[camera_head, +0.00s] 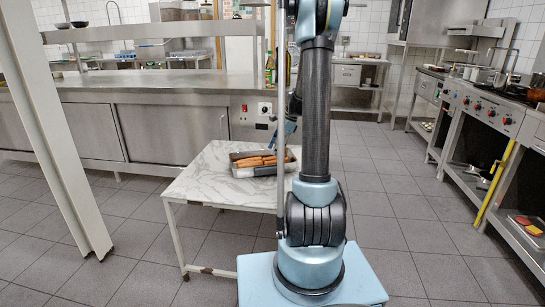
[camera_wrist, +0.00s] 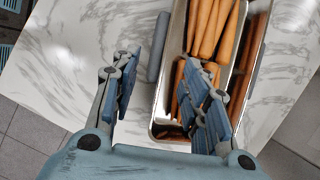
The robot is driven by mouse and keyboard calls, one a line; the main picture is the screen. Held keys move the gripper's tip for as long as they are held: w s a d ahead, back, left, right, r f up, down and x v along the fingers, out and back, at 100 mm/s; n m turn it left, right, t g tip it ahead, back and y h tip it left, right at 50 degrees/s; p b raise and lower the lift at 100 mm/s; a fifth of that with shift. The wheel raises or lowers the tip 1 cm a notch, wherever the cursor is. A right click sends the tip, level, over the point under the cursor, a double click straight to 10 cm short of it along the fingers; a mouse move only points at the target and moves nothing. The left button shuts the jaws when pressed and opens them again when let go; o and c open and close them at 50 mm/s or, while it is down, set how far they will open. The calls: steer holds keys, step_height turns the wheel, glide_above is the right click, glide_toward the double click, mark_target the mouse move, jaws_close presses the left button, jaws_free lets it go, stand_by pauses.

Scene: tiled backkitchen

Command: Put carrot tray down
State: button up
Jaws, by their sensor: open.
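The carrot tray (camera_head: 250,172) is a shallow metal tray holding several orange carrots (camera_head: 256,160). It rests on a white marble-patterned table (camera_head: 215,185). In the wrist view the tray (camera_wrist: 168,100) lies right of centre, with carrots (camera_wrist: 212,28) along it. A grey bar (camera_wrist: 159,48) runs along its left side; I cannot tell whether it is joined to the tray. My gripper (camera_wrist: 162,57) is open, its left finger outside the tray and its right finger over the tray's interior, hiding part of the carrots. In the head view, my arm hides most of the gripper.
The tabletop (camera_wrist: 85,50) left of the tray is bare. A steel counter with cabinets (camera_head: 160,130) stands behind the table. A stove range (camera_head: 485,105) lines the right side. A white post (camera_head: 50,130) stands at the left. Tiled floor lies open between them.

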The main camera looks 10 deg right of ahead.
steer(key=s+a+r+n+h, duration=0.1)
steer(key=s+r+n, duration=0.3)
steer(key=s, duration=0.6)
steer(key=s+a+r+n+h, duration=0.1)
steer(key=s+r+n, duration=0.3)
steer(key=s, duration=0.7)
steer(key=s+f+n+h, duration=0.1)
steer(key=s+f+n, duration=0.2)
steer(key=s, duration=0.6)
steer(key=s+d+f+n+t+h, duration=0.1)
steer(key=s+f+n, duration=0.3)
steer(key=s, duration=0.5)
steer(key=shift+s+d+n+t+h, duration=0.25)
steer(key=shift+s+n+t+h, duration=0.1)
steer(key=shift+n, duration=0.75)
steer(key=shift+w+f, duration=0.15)
steer(key=shift+w, duration=0.3)
